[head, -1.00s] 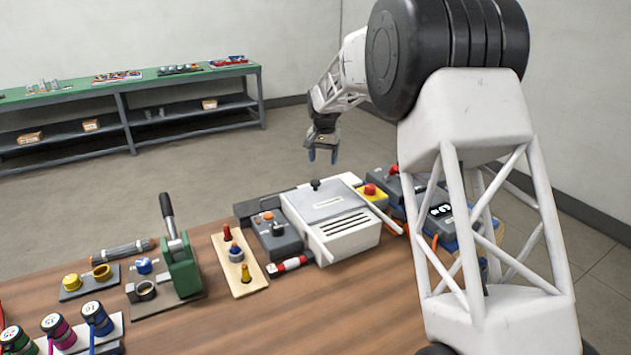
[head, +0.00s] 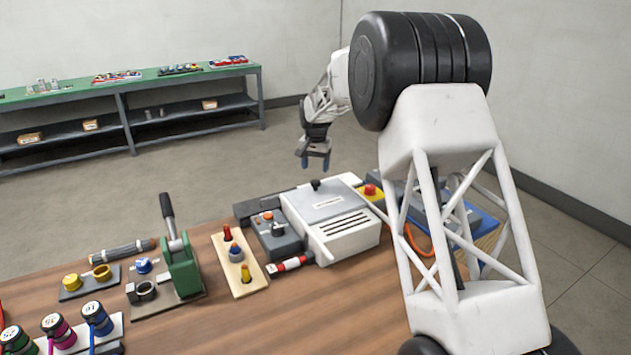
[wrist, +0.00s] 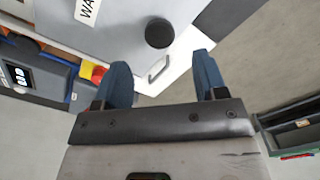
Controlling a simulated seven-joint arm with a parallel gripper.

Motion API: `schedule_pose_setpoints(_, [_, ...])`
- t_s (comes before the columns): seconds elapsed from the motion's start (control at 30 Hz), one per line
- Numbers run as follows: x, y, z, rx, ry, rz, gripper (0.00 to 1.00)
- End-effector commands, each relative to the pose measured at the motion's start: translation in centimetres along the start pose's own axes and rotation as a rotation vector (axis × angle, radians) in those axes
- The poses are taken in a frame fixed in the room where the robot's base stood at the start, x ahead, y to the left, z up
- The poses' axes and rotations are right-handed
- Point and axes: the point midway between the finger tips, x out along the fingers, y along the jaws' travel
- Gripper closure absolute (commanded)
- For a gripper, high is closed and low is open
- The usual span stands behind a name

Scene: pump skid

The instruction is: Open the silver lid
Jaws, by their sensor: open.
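The silver lid (head: 325,202) lies closed on top of a white box (head: 345,240) on the wooden bench. It has a black knob (head: 316,184) near its far edge and a white label. In the wrist view the silver lid (wrist: 125,28) fills the top, with the black knob (wrist: 159,33) just beyond and between the fingertips. My gripper (head: 313,164) is above and beyond the box's far edge in the head view, pointing down. In the wrist view my gripper (wrist: 162,78) has its two blue fingers apart with nothing between them.
A grey switch box (head: 275,235) stands left of the white box. A yellow box with a red button (head: 370,190) is to its right. A green lever press (head: 182,265) stands further left. The air above the lid is clear.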

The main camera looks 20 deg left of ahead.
Motion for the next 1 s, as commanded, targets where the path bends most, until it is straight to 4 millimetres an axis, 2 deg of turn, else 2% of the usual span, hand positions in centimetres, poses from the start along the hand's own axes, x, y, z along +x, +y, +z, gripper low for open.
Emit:
schedule_pose_setpoints(0.3, [3.9, 0.0, 0.1, 0.0, -0.002, 0.001, 0.35])
schedule_pose_setpoints(0.5, [5.6, 0.0, 0.0, 0.0, -0.001, 0.001, 0.35])
schedule_pose_setpoints(0.93, [6.2, 0.0, 0.1, 0.0, -0.001, 0.0, 0.35])
schedule_pose_setpoints(1.0, [6.2, 0.0, 0.1, 0.0, -0.001, 0.0, 0.45])
